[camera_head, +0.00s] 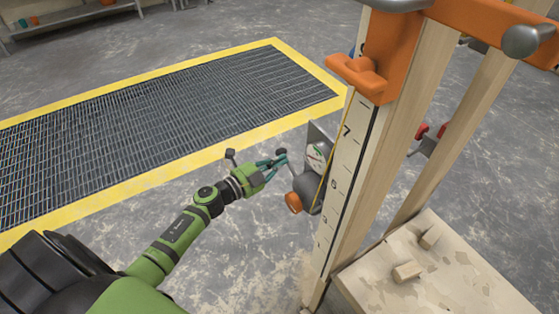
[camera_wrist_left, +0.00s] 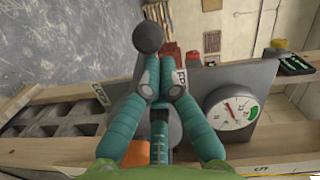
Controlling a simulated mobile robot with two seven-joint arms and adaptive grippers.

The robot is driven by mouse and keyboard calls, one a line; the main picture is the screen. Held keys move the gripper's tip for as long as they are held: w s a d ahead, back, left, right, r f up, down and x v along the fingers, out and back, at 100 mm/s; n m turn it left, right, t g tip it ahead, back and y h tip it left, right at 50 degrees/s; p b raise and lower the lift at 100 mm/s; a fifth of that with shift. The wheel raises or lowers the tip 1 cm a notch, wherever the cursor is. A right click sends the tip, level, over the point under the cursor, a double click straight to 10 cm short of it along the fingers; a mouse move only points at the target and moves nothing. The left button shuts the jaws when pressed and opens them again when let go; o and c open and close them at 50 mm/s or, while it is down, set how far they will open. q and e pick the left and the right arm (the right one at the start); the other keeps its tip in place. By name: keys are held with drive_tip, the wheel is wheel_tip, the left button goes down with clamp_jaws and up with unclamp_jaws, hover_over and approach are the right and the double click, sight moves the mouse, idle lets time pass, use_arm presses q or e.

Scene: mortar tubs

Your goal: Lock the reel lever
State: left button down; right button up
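The reel (camera_head: 308,188) is a grey unit with a round dial (camera_head: 316,157), fixed to the side of the wooden post. Its lever is a short stem with a dark ball knob (camera_head: 281,153). In the left wrist view the knob (camera_wrist_left: 149,38) shows just beyond my fingertips, left of centre, and the dial (camera_wrist_left: 231,108) is at right. My left gripper (camera_head: 277,161) is at the knob, its teal fingers bent together with their tips close (camera_wrist_left: 166,75). The left finger partly hides the stem; I cannot tell whether they touch. My right gripper is out of view.
The wooden post (camera_head: 343,185) with printed numbers rises right of the reel. An orange bracket (camera_head: 380,60) is above, and an orange knob (camera_head: 293,202) is on the reel. A wooden board (camera_head: 450,275) with blocks lies at lower right. The grated floor (camera_head: 170,120) is clear.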

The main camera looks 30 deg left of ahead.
use_arm(q)
drive_tip(key=shift+w+a+f+n+p, duration=0.15)
drive_tip(key=shift+a+f+n+p, duration=0.15)
drive_tip(key=shift+n, duration=0.3)
drive_tip(key=shift+w+a+f+n+g+p, duration=0.2)
drive_tip(key=shift+f+n+p, duration=0.1)
drive_tip(key=shift+n, duration=0.4)
drive_tip(key=shift+w+a+f+n+g+p, duration=0.1)
drive_tip(key=shift+a+f+n+g+p, duration=0.15)
drive_tip(key=shift+n, duration=0.45)
drive_tip(key=shift+a+f+n, duration=0.1)
drive_tip(key=shift+f+n, duration=0.3)
drive_tip(key=shift+n, duration=0.2)
drive_tip(key=shift+w+a+f+n+g+h, duration=0.15)
drive_tip(key=shift+f+n, duration=0.3)
drive_tip(key=shift+n, duration=0.3)
drive_tip(key=shift+a+f+n+g+h, duration=0.15)
drive_tip(key=shift+f+n, duration=0.3)
drive_tip(key=shift+n, duration=0.3)
drive_tip(key=shift+d+f+n, duration=0.1)
drive_tip(key=shift+f+n, duration=0.15)
drive_tip(key=shift+n, duration=0.05)
idle(0.4)
drive_tip(key=shift+f, duration=0.25)
idle(2.5)
